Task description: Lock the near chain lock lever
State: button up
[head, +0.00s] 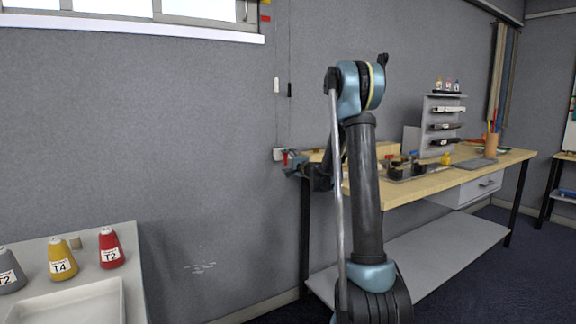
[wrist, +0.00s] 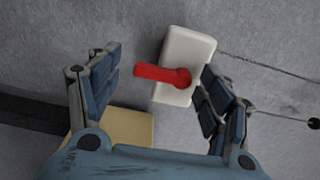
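The chain lock is a white box (wrist: 196,50) with a red lever (wrist: 158,73) on its face. In the wrist view the lever points left from its round pivot. In the head view the white box (head: 279,154) is on the grey wall beside the table's left end, with the red lever (head: 285,158) small at its edge. My gripper (wrist: 163,76) is open, with the lever between its fingers. The lever's free end is near the left finger, and the right finger overlaps the box's edge. I cannot tell whether either finger touches. My gripper (head: 293,166) is at the box in the head view.
Thin cords run from the box. A wooden workbench (head: 437,181) with tools stands right of the lock, its near corner close to my gripper. A window (head: 150,12) is above. A grey table (head: 135,255) with yarn cones is at lower left. Wall left of the lock is clear.

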jog(key=v, duration=1.2)
jog(key=shift+w, duration=0.1)
jog(key=s+a+f+n+g, duration=0.1)
jog(key=s+f+n+g, duration=0.15)
jog(key=s, duration=0.55)
jog(key=s+a+f+n+g+h, duration=0.1)
jog(key=s+n+g, duration=0.2)
jog(key=s, duration=0.5)
jog(key=s+a+f+n+g, duration=0.1)
jog(key=s+n+g, duration=0.15)
jog(key=s, duration=0.55)
jog(key=s+d+f+n+g+h, duration=0.1)
jog(key=s+d+f, duration=0.3)
jog(key=s, duration=0.5)
jog(key=s+d+f+n+g+h, duration=0.1)
jog(key=s+d+f+h, duration=0.3)
jog(key=s, duration=0.5)
jog(key=s+d+f+n+g+h, duration=0.2)
jog(key=s+d+f, duration=0.3)
jog(key=s, duration=0.4)
jog(key=shift+s+d+f+g+h, duration=0.3)
jog(key=shift+f+g+h, duration=0.2)
jog(key=shift+f+g, duration=0.2)
